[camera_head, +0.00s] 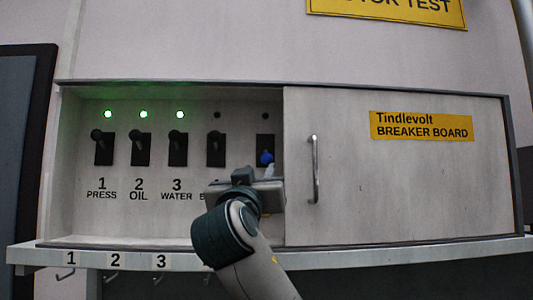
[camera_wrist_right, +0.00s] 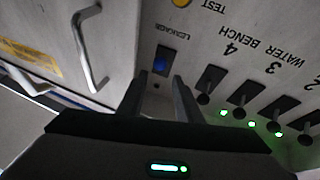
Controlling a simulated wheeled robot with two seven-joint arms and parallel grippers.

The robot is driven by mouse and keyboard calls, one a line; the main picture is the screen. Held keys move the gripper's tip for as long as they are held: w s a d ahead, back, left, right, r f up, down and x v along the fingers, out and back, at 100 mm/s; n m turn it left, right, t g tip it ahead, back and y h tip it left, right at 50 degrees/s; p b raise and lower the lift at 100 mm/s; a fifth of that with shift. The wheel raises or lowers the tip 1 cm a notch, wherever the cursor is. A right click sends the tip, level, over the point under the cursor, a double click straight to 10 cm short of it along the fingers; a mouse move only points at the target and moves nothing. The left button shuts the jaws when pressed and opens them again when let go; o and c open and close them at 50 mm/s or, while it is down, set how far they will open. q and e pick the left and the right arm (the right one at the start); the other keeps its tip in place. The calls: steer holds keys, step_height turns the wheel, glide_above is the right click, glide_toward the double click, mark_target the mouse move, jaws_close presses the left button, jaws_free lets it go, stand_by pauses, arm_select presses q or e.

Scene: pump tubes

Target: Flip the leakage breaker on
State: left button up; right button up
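The leakage breaker is a black switch plate with a blue lever (camera_head: 266,157) at the right end of the row in the open board. The lever sits low on its plate, and the lamp above it is dark. In the right wrist view, the picture is turned over and the blue lever (camera_wrist_right: 160,64) shows beyond my fingertips, beside the word LEAKAGE. My right gripper (camera_wrist_right: 157,84) is open and empty, its two fingers apart on either side of the line to the lever. In the head view my right gripper (camera_head: 267,172) is just below the lever and hides its label. My left gripper is not in view.
Several black-lever breakers stand to the left; PRESS (camera_head: 104,148), OIL (camera_head: 140,148) and WATER (camera_head: 178,148) have lit green lamps. The fourth breaker (camera_head: 216,149) has a dark lamp. A sliding door (camera_head: 400,180) with a metal handle (camera_head: 315,170) is close on the right. A ledge (camera_head: 400,252) runs below.

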mark_target(266, 158)
steer(key=p+x, duration=0.5)
steer(key=x, duration=0.5)
steer(key=shift+r, duration=0.2)
steer(key=shift+p+x, duration=0.3)
steer(key=shift+x, duration=0.55)
steer(key=shift+f, duration=0.2)
jaws_close()
